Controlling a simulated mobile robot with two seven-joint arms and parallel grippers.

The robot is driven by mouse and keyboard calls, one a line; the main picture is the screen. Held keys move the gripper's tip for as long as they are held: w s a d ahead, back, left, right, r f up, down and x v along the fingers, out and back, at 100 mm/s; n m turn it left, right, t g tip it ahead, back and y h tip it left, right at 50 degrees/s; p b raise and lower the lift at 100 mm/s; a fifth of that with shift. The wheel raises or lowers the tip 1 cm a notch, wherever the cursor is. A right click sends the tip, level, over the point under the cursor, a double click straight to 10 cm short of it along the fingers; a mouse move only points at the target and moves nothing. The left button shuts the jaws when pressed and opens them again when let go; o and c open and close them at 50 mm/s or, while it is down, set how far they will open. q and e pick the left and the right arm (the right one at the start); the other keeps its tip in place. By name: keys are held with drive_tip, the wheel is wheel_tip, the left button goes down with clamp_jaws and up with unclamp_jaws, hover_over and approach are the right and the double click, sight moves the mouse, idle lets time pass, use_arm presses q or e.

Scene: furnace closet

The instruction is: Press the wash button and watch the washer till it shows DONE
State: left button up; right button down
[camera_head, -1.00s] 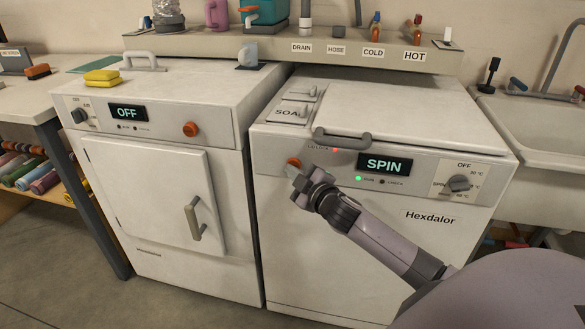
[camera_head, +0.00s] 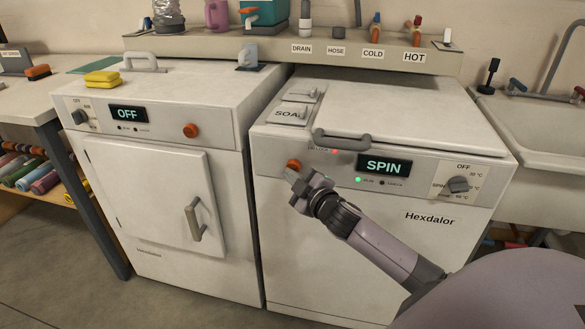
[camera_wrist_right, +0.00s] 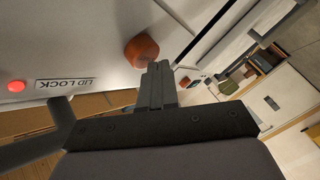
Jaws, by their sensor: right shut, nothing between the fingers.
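The washer (camera_head: 350,262) is a white top-loader on the right, marked Hexdalor, with its lid (camera_head: 400,105) shut. Its display (camera_head: 384,166) reads SPIN, with a green light lit below it and a red lid-lock light at its upper left. The orange button (camera_head: 293,165) sits at the left of its panel; it also shows in the right wrist view (camera_wrist_right: 141,51). My right gripper (camera_head: 290,175) is shut and empty, its tips just below the button. In the right wrist view the fingertips are very near the button; I cannot tell whether they touch. My left gripper is not in view.
A second white machine (camera_head: 150,190) stands at the left, its display reading OFF, with a yellow sponge (camera_head: 102,78) on top. A shelf (camera_head: 330,55) with labelled valves runs behind. A sink (camera_head: 550,125) is at the right. Open floor lies in front at lower left.

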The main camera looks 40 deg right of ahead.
drive_tip(key=shift+s+a, duration=0.35)
drive_tip(key=shift+a, duration=0.1)
drive_tip(key=shift+s+a+p, duration=0.65)
drive_tip(key=shift+s+a, duration=0.95)
drive_tip(key=shift+a, duration=0.2)
